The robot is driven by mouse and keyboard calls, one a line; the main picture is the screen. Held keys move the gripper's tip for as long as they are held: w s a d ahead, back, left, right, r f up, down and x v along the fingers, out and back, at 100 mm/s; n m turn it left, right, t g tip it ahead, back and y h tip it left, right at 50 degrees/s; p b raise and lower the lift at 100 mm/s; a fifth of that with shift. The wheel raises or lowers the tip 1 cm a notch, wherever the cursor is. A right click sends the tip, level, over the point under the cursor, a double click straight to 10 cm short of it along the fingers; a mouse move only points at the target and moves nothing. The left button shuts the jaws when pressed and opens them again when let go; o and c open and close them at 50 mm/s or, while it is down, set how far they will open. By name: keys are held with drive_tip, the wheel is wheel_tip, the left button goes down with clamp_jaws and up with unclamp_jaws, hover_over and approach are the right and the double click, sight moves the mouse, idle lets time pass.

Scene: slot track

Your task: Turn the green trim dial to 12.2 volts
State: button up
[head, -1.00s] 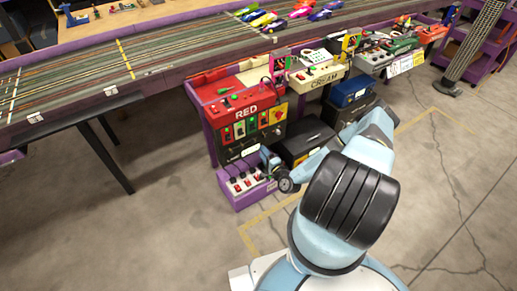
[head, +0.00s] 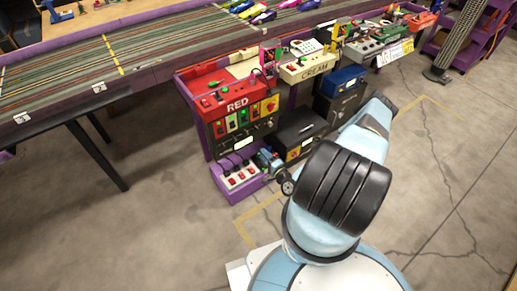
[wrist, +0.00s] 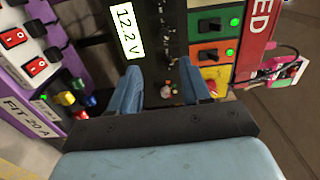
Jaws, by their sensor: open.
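In the wrist view my gripper (wrist: 160,68) is open, its two blue fingers apart in front of a dark panel (wrist: 172,50). A small reddish and pale knob (wrist: 166,92) shows between the fingers. I cannot make out a green trim dial for certain. A white label or readout (wrist: 126,30) beside the panel reads 12.2 V. In the head view the dark panel (head: 262,131) is under the red RED box (head: 228,103). My gripper (head: 268,160) is small there, low in front of the panel, and its fingers are hard to make out.
A purple-sided socket strip (head: 236,190) with red switches is close to the gripper's left. Coloured posts (wrist: 70,98) sit beside the left finger in the wrist view. A black case (head: 300,130) stands to the right. Open floor (head: 140,230) is at the front left.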

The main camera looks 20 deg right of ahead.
drive_tip(key=f+n, duration=0.1)
drive_tip(key=n, duration=0.5)
approach(247, 135)
drive_tip(key=x, duration=0.8)
drive_tip(key=shift+w+a+f, duration=0.1)
drive_tip(key=shift+w, duration=0.15)
idle(0.4)
clamp_jaws()
